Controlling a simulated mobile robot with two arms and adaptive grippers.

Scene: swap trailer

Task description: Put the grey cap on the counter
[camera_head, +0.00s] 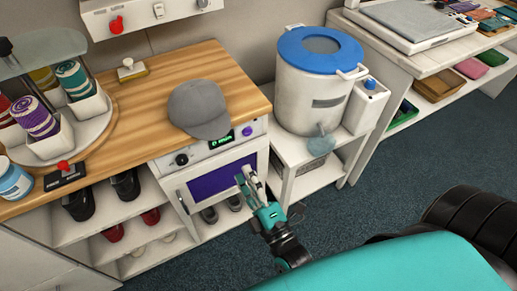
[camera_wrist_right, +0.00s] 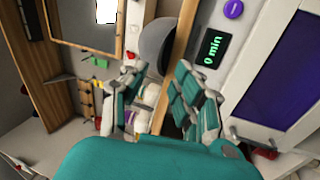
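The grey cap (camera_head: 200,108) lies on the wooden counter (camera_head: 222,75), near its front edge above the oven panel. In the right wrist view the cap (camera_wrist_right: 154,45) shows beyond the fingers, partly covered by them. My right gripper (camera_head: 246,176) is in front of the oven door, below and to the right of the cap and apart from it. In the right wrist view my right gripper (camera_wrist_right: 158,82) has its two fingers spread with nothing held between them. My left gripper is not in view.
A white tank with a blue lid (camera_head: 318,75) stands right of the counter. A carousel of cups (camera_head: 92,125) and a blue-white jar (camera_head: 14,180) are at the left. A small wooden-handled item (camera_head: 131,69) lies behind the cap. Bare counter surrounds the cap's left and back.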

